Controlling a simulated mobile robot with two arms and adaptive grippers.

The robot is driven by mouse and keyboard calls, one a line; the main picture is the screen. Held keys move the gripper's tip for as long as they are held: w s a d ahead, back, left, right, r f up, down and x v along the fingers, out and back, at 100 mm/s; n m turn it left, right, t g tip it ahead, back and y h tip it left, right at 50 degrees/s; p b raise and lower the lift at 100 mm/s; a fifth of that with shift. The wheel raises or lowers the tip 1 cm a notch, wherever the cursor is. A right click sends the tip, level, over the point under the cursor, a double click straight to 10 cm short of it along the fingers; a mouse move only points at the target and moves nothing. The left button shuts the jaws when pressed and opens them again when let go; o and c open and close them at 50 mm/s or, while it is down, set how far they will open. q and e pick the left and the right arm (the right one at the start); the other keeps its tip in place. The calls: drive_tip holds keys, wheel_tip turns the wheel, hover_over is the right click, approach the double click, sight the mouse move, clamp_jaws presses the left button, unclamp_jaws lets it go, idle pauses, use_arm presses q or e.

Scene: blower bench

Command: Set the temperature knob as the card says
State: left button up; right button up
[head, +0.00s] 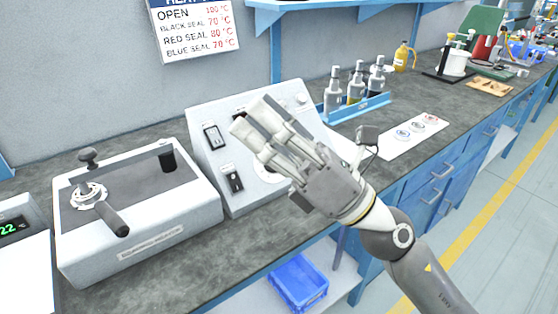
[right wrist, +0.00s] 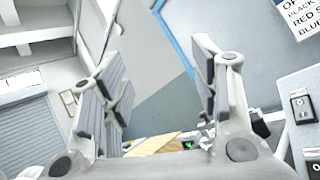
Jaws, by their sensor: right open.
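The card (head: 194,28) hangs on the wall. It reads OPEN 100 °C, BLACK SEAL 70 °C, RED SEAL 80 °C, BLUE SEAL 70 °C; its heading is cut off. The sloped white control box (head: 207,110) stands below it, with black switches and a small light knob (head: 301,99) at its upper right. A pale round dial (head: 268,174) is partly hidden behind my right gripper (head: 256,118). I cannot tell which is the temperature knob or read its setting. My right gripper is open and empty in front of the box. In the right wrist view the box (right wrist: 295,84) is at the right edge.
A grey-white machine with a black-handled lever (head: 140,235) stands left of the box. Bottles in a blue rack (head: 362,108) stand to the right. A white sheet (head: 400,147) with ring seals lies beyond my right arm. A blue bin (head: 298,283) is below the bench.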

drive_tip(key=a+f+n+g+h, duration=0.6)
drive_tip(key=f+n+g+h, duration=0.15)
drive_tip(key=n, duration=0.65)
drive_tip(key=w+d+f+n+t+h, duration=0.1)
drive_tip(key=w+d+f+t+h, duration=0.15)
drive_tip(key=w+d+h, duration=0.3)
drive_tip(key=w+d+f+n+t+h, duration=0.2)
drive_tip(key=w+d+t+h, duration=0.1)
drive_tip(key=w+d+h, duration=0.3)
drive_tip(key=shift+y, duration=0.5)
drive_tip(key=x, duration=0.6)
drive_tip(key=d+x, duration=0.1)
drive_tip(key=x, duration=0.3)
drive_tip(key=shift+w+f, duration=0.2)
drive_tip(key=shift+w, duration=0.1)
use_arm(q)
wheel_tip(320, 180, down, 10)
drive_tip(key=s, duration=0.2)
drive_tip(key=shift+s+a+f, duration=0.15)
drive_tip(key=shift+s+f, duration=0.05)
drive_tip(key=shift+s, duration=0.15)
drive_tip(key=shift+g, duration=0.3)
use_arm(e)
drive_tip(key=shift+m, duration=0.3)
drive_tip(key=c, duration=1)
drive_tip(key=shift+c, duration=0.2)
